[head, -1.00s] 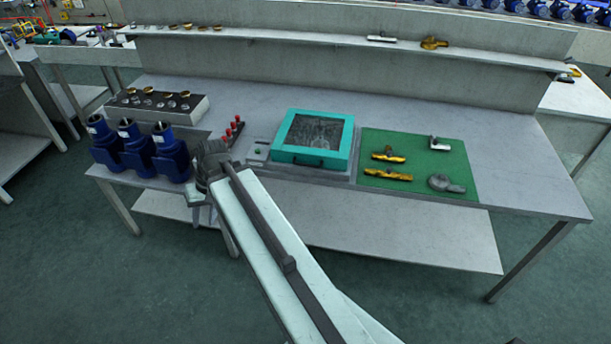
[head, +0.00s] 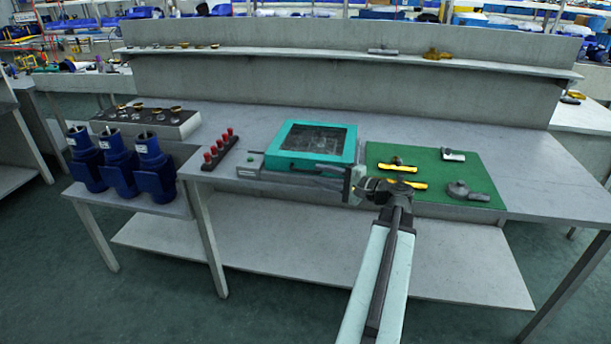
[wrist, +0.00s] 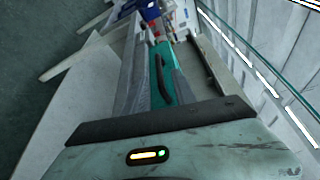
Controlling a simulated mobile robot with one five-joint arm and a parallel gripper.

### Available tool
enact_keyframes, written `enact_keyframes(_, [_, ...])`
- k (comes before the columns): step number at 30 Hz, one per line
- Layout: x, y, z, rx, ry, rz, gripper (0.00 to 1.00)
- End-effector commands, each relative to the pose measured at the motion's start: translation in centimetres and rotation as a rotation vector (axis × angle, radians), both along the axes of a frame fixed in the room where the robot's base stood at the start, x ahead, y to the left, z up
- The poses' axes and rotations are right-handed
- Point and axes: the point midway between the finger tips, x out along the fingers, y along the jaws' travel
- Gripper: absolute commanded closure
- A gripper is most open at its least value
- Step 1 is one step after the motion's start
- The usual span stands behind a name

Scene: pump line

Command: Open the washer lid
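The washer is a low box with a teal lid (head: 358,148) framing a dark window, on a grey base (head: 250,165) on the bench. The lid lies flat and closed. In the wrist view its teal front (wrist: 158,95) carries a dark bar handle (wrist: 160,78). My gripper (head: 335,177) is at the washer's front right corner, pointing left along the front face. In the wrist view grey fingers appear on either side of the teal strip and handle, apart from each other. The gripper looks open and empty; whether it touches the handle is unclear.
A green mat (head: 435,170) with brass and grey parts lies right of the washer. Red pegs (head: 217,148) and blue pump bodies (head: 118,165) stand to the left. A shelf (head: 300,57) runs behind. The bench's far right is clear.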

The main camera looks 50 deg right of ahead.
Motion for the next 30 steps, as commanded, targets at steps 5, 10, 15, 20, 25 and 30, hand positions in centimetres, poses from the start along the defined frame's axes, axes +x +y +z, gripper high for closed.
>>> enact_keyframes(5, [3.6, 0.6, -0.4, 0.0, 0.001, 0.004, 0.67])
enact_keyframes(10, [5.7, 1.0, -0.6, 0.0, 0.002, 0.004, 0.67])
enact_keyframes(15, [6.2, 1.2, -0.6, -0.001, 0.002, 0.003, 0.67])
enact_keyframes(20, [6.2, 1.2, -0.6, -0.001, 0.002, 0.004, 0.7])
enact_keyframes(25, [6.2, 1.2, -0.6, -0.001, 0.002, 0.004, 1.0])
enact_keyframes(30, [6.2, 1.2, -0.6, -0.001, 0.002, 0.005, 1.0])
